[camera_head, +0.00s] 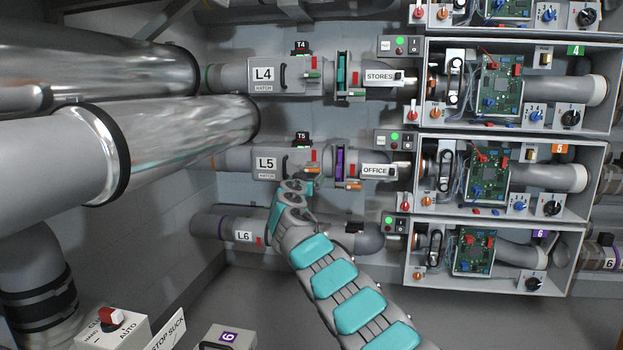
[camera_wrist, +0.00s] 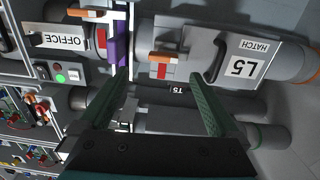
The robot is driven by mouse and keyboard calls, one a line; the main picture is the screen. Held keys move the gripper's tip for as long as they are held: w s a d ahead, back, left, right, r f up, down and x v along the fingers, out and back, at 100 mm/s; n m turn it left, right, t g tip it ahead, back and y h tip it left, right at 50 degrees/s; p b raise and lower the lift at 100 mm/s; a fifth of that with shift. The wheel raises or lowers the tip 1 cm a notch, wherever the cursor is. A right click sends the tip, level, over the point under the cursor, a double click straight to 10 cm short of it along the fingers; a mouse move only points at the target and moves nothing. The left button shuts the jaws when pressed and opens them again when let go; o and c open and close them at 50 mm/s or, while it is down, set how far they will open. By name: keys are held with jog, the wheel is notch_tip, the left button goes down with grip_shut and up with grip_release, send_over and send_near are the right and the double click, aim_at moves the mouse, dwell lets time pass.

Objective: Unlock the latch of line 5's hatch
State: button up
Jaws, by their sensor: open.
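Line 5's hatch (camera_head: 265,175) is a grey box labelled L5 with a dark handle. It shows upside down in the wrist view (camera_wrist: 240,88), at the right. Its latch (camera_wrist: 164,56) has an orange lever lying crosswise beside a red and white block at the hatch's end. In the head view the latch (camera_head: 312,168) is small, just above my arm's end. My gripper (camera_wrist: 158,82) is open and empty, its two green fingers spread to either side of the latch in the picture. Whether they touch anything cannot be told. In the head view its fingers are hidden by my arm.
A purple slide gate (camera_wrist: 119,45) with its own orange handle (camera_wrist: 78,13) stands beside the latch. The OFFICE label (camera_head: 375,170) and a button box (camera_head: 396,141) are farther right. Line 4 (camera_head: 263,75) runs above and line 6 (camera_head: 243,237) below. Large metal pipes (camera_head: 185,135) fill the left.

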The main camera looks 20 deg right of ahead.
aim_at(312, 171)
jog(key=x, duration=0.3)
jog(key=shift+w+r, duration=0.1)
jog(key=shift+w, duration=0.3)
jog(key=p+x, duration=0.1)
jog(key=x, duration=0.1)
jog(key=shift+w+r, duration=0.2)
jog(key=shift+w, duration=0.1)
jog(key=shift+w+d+f+p, duration=0.3)
jog(key=shift+w+d+p, duration=0.25)
jog(key=shift+p, duration=0.2)
jog(key=shift+c, duration=0.3)
jog(key=c, duration=1.3)
